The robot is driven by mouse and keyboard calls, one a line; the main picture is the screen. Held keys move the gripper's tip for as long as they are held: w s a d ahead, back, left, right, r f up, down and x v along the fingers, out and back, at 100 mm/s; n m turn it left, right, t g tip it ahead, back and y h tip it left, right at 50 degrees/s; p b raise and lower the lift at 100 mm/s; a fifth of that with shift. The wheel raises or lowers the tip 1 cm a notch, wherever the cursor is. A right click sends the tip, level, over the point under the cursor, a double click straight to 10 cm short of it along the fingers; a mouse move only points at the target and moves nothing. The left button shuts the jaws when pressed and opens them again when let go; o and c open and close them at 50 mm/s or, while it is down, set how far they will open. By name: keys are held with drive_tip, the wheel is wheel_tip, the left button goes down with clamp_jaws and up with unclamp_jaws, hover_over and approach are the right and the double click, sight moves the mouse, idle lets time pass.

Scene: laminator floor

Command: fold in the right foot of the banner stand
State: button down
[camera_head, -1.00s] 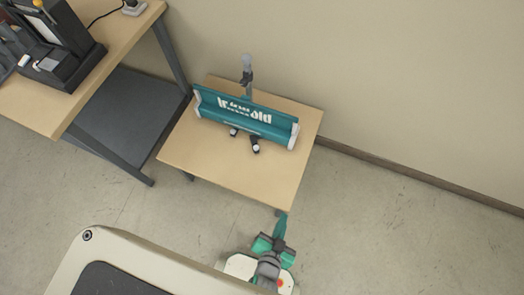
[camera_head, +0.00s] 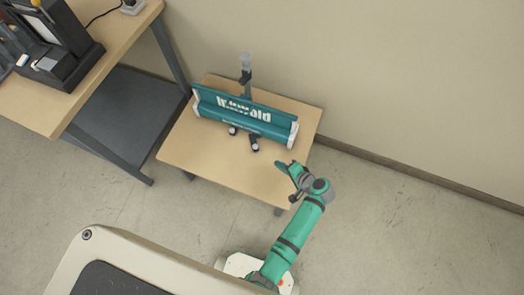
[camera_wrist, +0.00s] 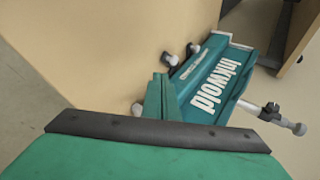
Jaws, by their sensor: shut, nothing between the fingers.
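The teal banner stand (camera_head: 235,108) lies on a small wooden table with its white lettering facing up. It also shows in the wrist view (camera_wrist: 195,95). Its right foot (camera_head: 254,144) sticks out from the front edge, dark with a pale tip. The left foot (camera_head: 232,129) also sticks out. My gripper (camera_head: 280,165) is shut and empty, over the table's right front part, apart from the right foot. In the wrist view my fingertips (camera_wrist: 160,80) overlap the stand's front edge.
The small table (camera_head: 205,160) has bare wood in front of the stand. A pole (camera_head: 246,68) stands behind the banner stand, close to the wall. A larger desk (camera_head: 50,110) with a dark machine is at the left. Floor is clear at the right.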

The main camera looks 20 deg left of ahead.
drive_tip(key=x, duration=1)
drive_tip(key=shift+w+a+r, duration=0.3)
drive_tip(key=shift+w+a, duration=0.05)
drive_tip(key=shift+w, duration=0.05)
drive_tip(key=shift+w+a+f, duration=0.1)
drive_tip(key=shift+w+a, duration=0.2)
drive_tip(key=shift+a, duration=0.25)
drive_tip(key=shift+w+a+f, duration=0.1)
drive_tip(key=shift+w+a, duration=0.25)
drive_tip(key=shift+a, duration=0.25)
drive_tip(key=shift+a+f, duration=0.1)
drive_tip(key=shift+a, duration=0.45)
drive_tip(key=shift+w+d, duration=0.15)
drive_tip(key=shift+w, duration=0.1)
